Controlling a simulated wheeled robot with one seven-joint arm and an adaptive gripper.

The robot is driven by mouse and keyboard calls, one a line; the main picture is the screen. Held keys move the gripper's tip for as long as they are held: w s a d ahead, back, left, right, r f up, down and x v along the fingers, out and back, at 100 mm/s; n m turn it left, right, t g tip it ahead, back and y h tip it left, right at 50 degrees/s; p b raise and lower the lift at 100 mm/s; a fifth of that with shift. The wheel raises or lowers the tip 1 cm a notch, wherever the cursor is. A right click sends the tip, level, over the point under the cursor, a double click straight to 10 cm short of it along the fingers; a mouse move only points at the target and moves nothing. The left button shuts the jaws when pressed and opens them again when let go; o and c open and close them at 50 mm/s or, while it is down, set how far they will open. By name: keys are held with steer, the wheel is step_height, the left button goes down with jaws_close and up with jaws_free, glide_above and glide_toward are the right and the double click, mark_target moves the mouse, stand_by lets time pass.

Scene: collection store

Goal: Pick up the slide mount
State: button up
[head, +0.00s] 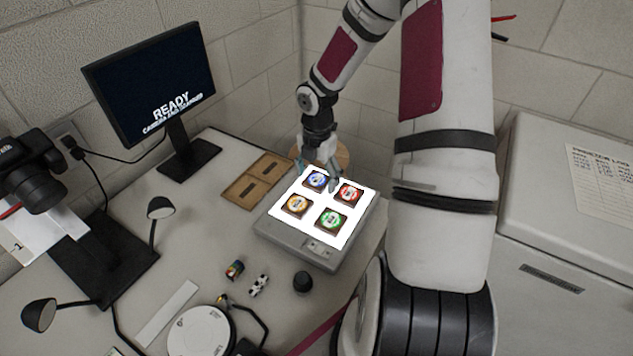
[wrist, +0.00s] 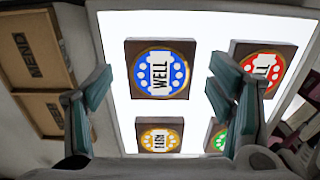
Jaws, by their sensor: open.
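Several square slide mounts with brown frames lie on a lit white light box (head: 325,201). The red one (head: 347,194) is at the right, the orange one (head: 297,205) at the left and the green one (head: 331,221) at the front. My gripper (head: 318,172) is open and empty above the back of the light box. In the wrist view its fingers (wrist: 162,98) stand apart on either side of the blue mount, which appears between and beyond them.
Brown wooden trays (head: 256,180) lie left of the light box, and a round wooden piece (head: 341,154) stands behind it. A monitor (head: 152,80) stands at the back left. A white cabinet (head: 570,220) stands right.

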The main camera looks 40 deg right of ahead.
steer(key=c, duration=1.2)
steer(key=shift+r, duration=0.1)
